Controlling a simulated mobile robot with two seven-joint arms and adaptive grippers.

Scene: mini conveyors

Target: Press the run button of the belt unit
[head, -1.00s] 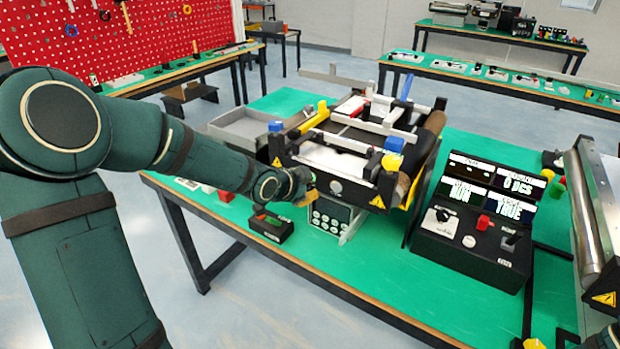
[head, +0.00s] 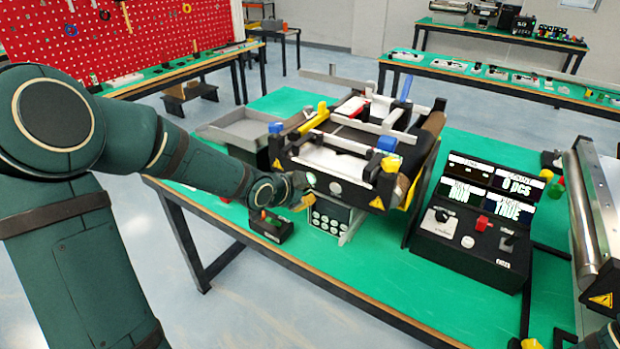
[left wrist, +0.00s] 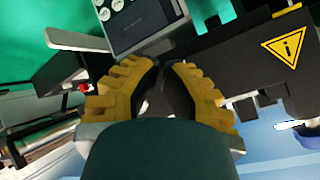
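The belt unit (head: 335,160) stands on the green table, a black-framed machine with rails and blue and yellow knobs. A round green-lit button (head: 311,180) shows on its front face, with a pale round one (head: 335,188) to its right. My left gripper (head: 305,202) is just below and left of the green button, apart from it as far as I can tell. In the left wrist view its yellow fingers (left wrist: 165,65) come together at the tips, with nothing clearly held. Part of my right gripper (head: 533,343) seems to show at the bottom edge.
A grey panel with several round dials (head: 328,217) sits under the unit. A small black box (head: 271,226) stands left of it. A control console (head: 475,225) with displays stands to the right, beside a roller machine (head: 597,220). The table front is clear.

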